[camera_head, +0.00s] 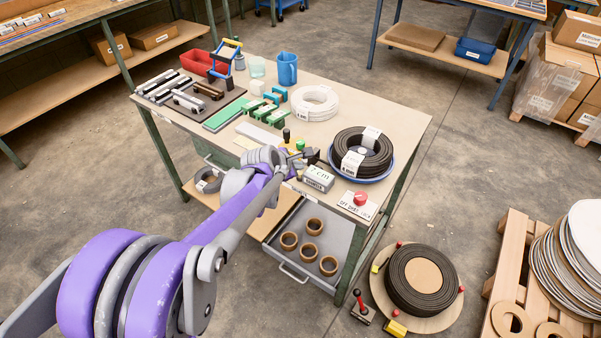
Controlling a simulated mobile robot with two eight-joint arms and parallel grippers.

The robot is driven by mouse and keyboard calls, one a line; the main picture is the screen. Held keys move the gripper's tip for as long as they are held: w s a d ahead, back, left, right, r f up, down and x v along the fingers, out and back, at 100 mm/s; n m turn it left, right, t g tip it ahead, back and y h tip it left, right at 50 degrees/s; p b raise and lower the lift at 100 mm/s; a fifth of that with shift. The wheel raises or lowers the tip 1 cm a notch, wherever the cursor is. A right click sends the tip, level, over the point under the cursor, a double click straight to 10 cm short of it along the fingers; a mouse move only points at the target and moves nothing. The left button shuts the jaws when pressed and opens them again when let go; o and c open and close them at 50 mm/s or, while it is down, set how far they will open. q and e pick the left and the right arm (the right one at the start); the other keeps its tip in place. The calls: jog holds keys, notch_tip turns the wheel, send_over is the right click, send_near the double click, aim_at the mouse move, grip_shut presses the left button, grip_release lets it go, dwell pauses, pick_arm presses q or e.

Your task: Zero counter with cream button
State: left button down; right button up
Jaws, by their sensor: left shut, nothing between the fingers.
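A small grey box with a display reading "7 cm" (319,177), which looks like the counter, sits at the front middle of the table. I cannot make out a cream button on it; it is too small or hidden by my arm. My left arm reaches in from the lower left. My left gripper (299,163) is shut and empty, just behind and left of the counter's top. I cannot tell whether its tips touch anything. My right gripper is not in view.
A black coil on a blue dish (387,173) stands right of the counter, with a red button (360,198) near the front edge. A white coil (315,101), green clamps and a blue jug (287,68) stand behind. An open drawer (289,266) holding brown rings juts out below.

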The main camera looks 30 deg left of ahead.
pick_arm(q)
jog(key=shift+f, duration=0.1)
dwell(0.7)
jog(key=shift+f+b, duration=0.35)
jog(key=shift+f+b, duration=0.35)
jog(key=shift+f, duration=0.2)
dwell(0.6)
jog(key=shift+r, duration=0.15)
jog(key=shift+r+p, duration=0.65)
jog(key=shift+r, duration=0.2)
jog(key=shift+r, duration=0.1)
notch_tip(320, 180, up, 5)
jog(key=p, duration=0.3)
jog(key=shift+p, duration=0.3)
dwell(0.3)
